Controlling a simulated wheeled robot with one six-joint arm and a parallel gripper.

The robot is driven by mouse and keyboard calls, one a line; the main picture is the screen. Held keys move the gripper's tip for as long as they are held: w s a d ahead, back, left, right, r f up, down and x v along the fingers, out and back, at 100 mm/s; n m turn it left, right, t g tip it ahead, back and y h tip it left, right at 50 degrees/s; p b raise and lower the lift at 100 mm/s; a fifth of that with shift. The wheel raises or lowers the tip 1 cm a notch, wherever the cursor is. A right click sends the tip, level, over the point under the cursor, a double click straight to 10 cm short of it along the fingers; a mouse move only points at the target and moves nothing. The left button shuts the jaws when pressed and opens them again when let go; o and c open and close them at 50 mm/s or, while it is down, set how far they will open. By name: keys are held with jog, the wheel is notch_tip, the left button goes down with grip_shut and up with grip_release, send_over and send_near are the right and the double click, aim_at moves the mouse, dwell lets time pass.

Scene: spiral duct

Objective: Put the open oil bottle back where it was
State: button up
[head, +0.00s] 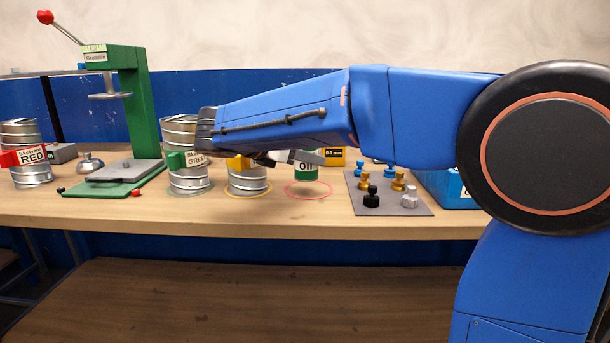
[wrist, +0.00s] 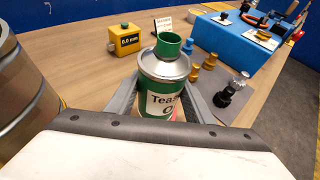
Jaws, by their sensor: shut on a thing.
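The oil bottle (wrist: 163,72) is green and silver with an open green neck and a "Teas… Oil" label. In the wrist view it stands upright between the fingers of my gripper (wrist: 164,104), which is shut on its body.
A metal can with a yellow tag (head: 248,182) and a GREEN-labelled can (head: 188,180) stand close left of the bottle. A grey mat (head: 388,207) with several small fittings lies to the right, beside a blue box (head: 448,189). A yellow block (wrist: 125,40) stands behind.

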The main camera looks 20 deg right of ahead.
aim_at(305, 172)
jog(key=shift+f, duration=2.15)
jog(key=shift+f, duration=0.15)
jog(key=o, duration=1.2)
jog(key=shift+c, duration=0.2)
jog(key=v, duration=1.2)
jog(key=shift+s, duration=0.1)
